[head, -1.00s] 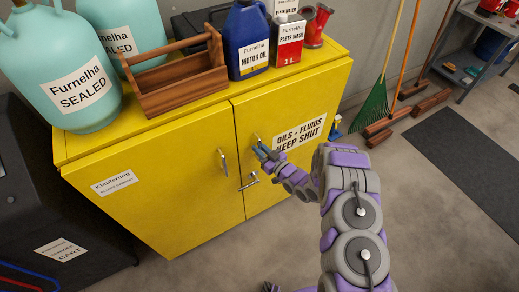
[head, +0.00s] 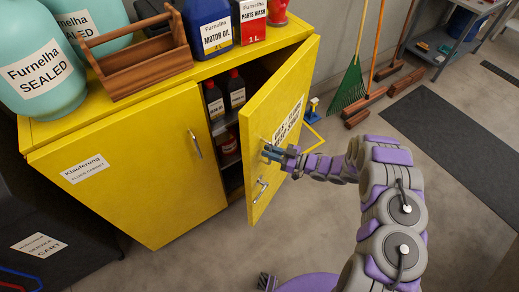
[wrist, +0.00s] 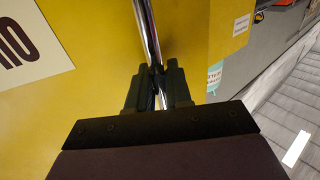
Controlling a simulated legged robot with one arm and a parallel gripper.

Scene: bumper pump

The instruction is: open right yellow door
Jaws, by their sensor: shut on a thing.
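The right yellow door (head: 285,115) of the yellow cabinet stands partly open, swung out toward me and to the right. Its sign is partly covered by glare and angle. My gripper (head: 270,152) is at the outer face of this door, near its free edge. In the wrist view, my gripper (wrist: 157,92) is shut on a chrome bar handle (wrist: 146,30) that runs up between its fingers.
Dark bottles (head: 214,100) stand on shelves inside the cabinet. A wooden tool carrier (head: 140,65), teal tanks and a blue oil jug (head: 208,25) stand on top. A green broom (head: 350,85) and brushes are behind the door to the right. The grey floor in front is open.

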